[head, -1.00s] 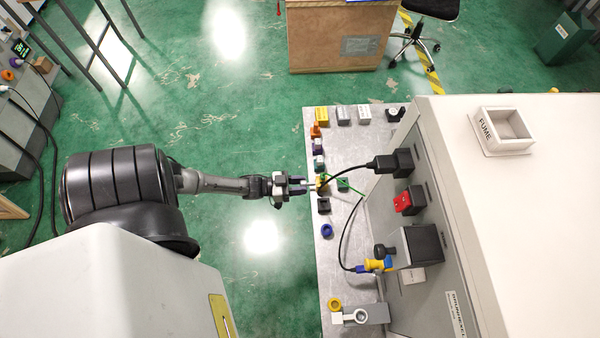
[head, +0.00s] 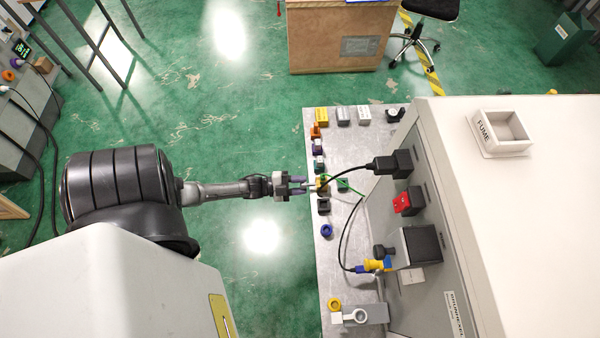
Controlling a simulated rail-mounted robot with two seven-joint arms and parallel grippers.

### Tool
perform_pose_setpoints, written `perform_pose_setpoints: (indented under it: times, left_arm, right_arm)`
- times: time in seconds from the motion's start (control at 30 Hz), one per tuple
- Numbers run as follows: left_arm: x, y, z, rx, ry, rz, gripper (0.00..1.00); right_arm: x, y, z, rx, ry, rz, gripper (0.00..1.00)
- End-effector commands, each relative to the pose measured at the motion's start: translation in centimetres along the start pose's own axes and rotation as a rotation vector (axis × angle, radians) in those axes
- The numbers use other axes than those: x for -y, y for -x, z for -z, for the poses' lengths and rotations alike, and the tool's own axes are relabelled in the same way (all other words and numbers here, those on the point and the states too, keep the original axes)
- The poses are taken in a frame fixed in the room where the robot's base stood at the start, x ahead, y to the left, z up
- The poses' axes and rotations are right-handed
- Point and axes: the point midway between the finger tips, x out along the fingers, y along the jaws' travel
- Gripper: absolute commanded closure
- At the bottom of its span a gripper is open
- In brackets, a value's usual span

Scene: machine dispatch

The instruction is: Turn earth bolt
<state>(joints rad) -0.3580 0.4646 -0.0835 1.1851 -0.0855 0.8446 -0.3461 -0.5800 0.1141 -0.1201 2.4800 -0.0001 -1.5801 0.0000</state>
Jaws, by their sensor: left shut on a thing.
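My left gripper (head: 301,187) reaches in from the left at the near edge of the grey bench. Its two purple fingers show one above the other, at a small yellow fitting (head: 322,184). It is shut on a small part there that I take to be the earth bolt; the fingers and the small size hide most of it. A green wire (head: 353,189) runs from a green block (head: 343,184) beside the fitting toward the machine. My right gripper is not in view.
The grey bench (head: 345,240) holds several small coloured parts along its left edge. A black plug (head: 388,165) with a cable, a red switch (head: 407,201) and a yellow-blue connector (head: 375,265) sit on the big machine (head: 480,200).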

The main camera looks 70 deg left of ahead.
Motion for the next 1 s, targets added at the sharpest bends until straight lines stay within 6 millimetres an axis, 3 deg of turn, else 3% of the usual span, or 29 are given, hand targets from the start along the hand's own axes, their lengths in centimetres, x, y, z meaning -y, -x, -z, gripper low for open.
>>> perform_pose_setpoints:
  times: [1.0]
  left_arm:
    - [0.1,0.0,0.0,0.002,-0.881,-0.001,0.91]
  right_arm:
    - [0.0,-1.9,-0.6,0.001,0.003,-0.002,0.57]
